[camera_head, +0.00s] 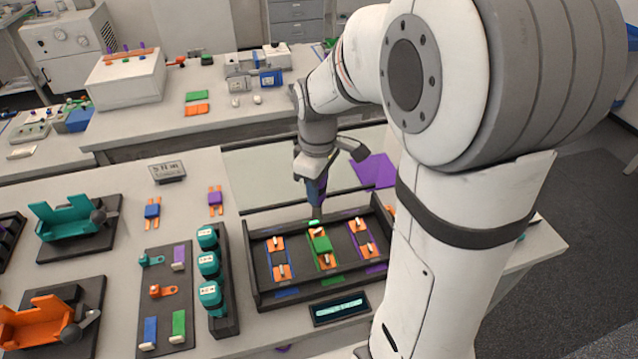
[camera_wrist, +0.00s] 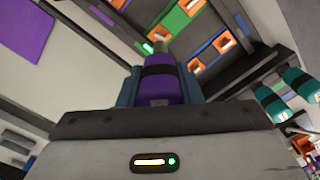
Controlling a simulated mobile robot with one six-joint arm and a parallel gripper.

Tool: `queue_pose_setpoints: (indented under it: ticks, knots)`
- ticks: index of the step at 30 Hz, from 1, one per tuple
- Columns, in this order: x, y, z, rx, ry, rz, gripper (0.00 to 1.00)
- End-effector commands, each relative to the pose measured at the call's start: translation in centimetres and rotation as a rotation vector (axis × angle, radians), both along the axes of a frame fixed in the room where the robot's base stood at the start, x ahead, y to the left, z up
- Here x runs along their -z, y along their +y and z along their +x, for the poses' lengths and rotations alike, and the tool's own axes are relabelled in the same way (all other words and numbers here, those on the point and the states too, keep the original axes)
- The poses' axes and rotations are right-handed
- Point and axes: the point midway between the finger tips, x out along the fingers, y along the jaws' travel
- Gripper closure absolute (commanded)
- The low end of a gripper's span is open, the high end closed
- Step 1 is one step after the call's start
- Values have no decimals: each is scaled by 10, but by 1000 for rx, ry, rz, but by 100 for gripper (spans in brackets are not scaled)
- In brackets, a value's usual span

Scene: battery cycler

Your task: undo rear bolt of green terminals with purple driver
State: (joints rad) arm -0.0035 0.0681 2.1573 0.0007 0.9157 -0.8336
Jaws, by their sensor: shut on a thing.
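My gripper (camera_head: 316,188) is shut on the purple driver (camera_wrist: 160,88), whose handle has a black band in the wrist view. The driver points down above the rear of the green channel in the black tray (camera_head: 255,285). The green channel holds a green block (camera_head: 321,244) between a rear orange terminal (camera_head: 317,232) and a front orange terminal (camera_head: 327,262). A bright green light (camera_head: 314,222) glows just below the driver, behind the rear terminal. The driver's tip is hard to make out, and I cannot tell whether it touches the rear bolt.
Blue-channel terminals (camera_head: 277,243) lie left of the green ones, and purple-channel terminals (camera_head: 359,225) lie right. A rack of teal cylinders (camera_head: 221,324) stands left of the tray. A purple mat (camera_head: 374,171) lies behind it. A small display (camera_head: 339,308) is in front.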

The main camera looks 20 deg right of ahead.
Motion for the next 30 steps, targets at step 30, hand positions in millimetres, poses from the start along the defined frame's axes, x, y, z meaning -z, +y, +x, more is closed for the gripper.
queue_pose_setpoints:
  ticks: [30]
  knots:
    - [36,2,0,534,0,0,100]
